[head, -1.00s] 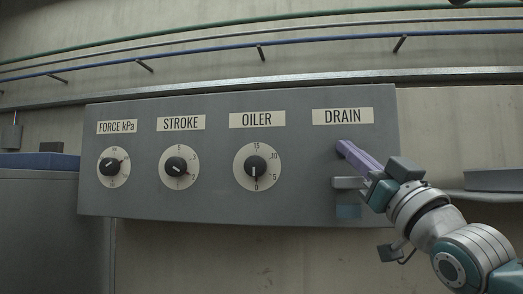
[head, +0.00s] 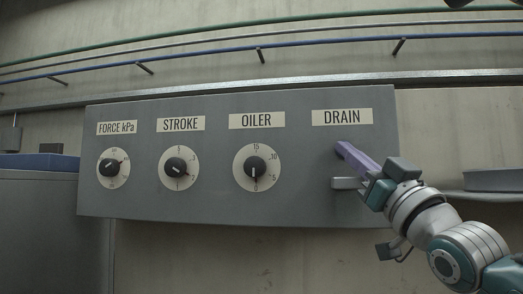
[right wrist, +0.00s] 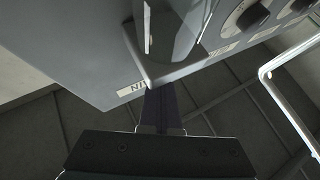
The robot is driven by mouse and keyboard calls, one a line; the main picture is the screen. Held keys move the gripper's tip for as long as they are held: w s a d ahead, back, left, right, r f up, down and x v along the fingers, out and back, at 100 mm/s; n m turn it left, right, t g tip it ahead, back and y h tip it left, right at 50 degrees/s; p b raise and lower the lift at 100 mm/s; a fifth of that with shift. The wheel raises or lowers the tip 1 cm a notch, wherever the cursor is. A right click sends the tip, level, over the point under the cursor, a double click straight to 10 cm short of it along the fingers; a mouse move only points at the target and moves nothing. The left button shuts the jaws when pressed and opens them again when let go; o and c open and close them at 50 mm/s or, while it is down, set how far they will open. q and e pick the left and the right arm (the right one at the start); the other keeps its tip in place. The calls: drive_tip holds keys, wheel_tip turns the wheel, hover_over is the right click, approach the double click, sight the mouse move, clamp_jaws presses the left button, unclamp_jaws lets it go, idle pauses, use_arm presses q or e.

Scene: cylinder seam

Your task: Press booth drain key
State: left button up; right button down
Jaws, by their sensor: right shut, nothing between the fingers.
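The DRAIN label (head: 342,117) is at the right end of a grey control panel (head: 215,205) in the head view. My right gripper (head: 345,150) is shut and empty, its purple fingers pointing at the panel just below that label. A short grey bar (head: 345,183) shows at the panel below the fingers; I cannot tell whether it is the drain key. No other key shows clearly, and my gripper hides part of this area. In the right wrist view, the dark fingers (right wrist: 157,92) reach a grey part of the panel; contact is unclear. My left gripper is not in view.
Left of DRAIN are the OILER dial (head: 256,168), the STROKE dial (head: 179,167) and the FORCE kPa dial (head: 113,168). A blue pipe (head: 200,55) runs along the wall above. A grey shelf (head: 480,195) is at the right.

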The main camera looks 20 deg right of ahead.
drive_tip(key=shift+s+a+p, duration=0.45)
drive_tip(key=shift+s+p, duration=0.05)
drive_tip(key=shift+s, duration=0.25)
drive_tip(key=s+a, duration=0.1)
drive_tip(key=s+p, duration=0.1)
drive_tip(key=s, duration=0.1)
drive_tip(key=s+a+p, duration=0.1)
drive_tip(key=shift+s+a, duration=0.15)
drive_tip(key=shift+a, duration=0.2)
